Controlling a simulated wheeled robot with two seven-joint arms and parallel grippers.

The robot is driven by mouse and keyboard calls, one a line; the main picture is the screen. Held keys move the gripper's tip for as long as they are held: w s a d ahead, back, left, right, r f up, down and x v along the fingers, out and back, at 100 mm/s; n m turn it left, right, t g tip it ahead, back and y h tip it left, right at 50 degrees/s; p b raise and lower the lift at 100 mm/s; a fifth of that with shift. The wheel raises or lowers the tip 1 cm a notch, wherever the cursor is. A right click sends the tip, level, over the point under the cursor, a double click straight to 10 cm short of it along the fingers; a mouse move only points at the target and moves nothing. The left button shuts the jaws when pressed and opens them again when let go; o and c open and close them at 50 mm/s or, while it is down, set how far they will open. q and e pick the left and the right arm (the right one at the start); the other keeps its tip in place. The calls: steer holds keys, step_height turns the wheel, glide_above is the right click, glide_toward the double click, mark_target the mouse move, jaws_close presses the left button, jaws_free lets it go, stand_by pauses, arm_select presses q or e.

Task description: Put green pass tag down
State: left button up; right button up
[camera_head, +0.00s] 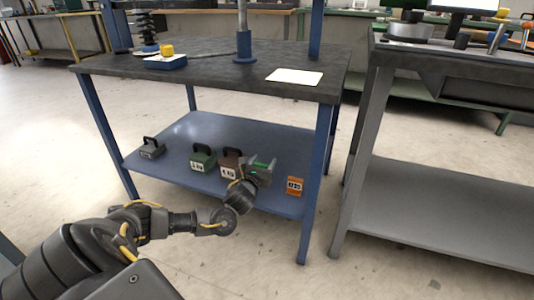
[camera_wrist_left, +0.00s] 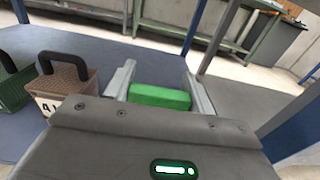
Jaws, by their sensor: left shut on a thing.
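The green pass tag (camera_wrist_left: 160,97) is a green block between the two fingers of my left gripper (camera_wrist_left: 160,90) in the left wrist view. In the head view the tag (camera_head: 262,165) shows as a small green patch at the tip of my left gripper (camera_head: 260,168). The gripper is shut on the tag at the front right of the blue lower shelf (camera_head: 180,181), between the brown weight and the orange block. I cannot tell whether the tag touches the shelf. My right gripper is not in view.
A brown weight (camera_head: 230,161), a green weight (camera_head: 203,157) and a grey weight (camera_head: 152,148) stand left of the gripper. An orange block (camera_head: 295,187) stands right, near a blue leg (camera_head: 315,185). A white sheet (camera_head: 294,76) lies on the dark tabletop (camera_head: 215,78) above.

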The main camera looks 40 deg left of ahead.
arm_select(q)
steer(key=s, duration=0.1)
steer(key=s+d+r+p, duration=0.1)
steer(key=s+d+r, duration=0.1)
steer(key=s, duration=0.1)
steer(key=shift+d+p, duration=0.1)
steer(key=shift+p, duration=0.3)
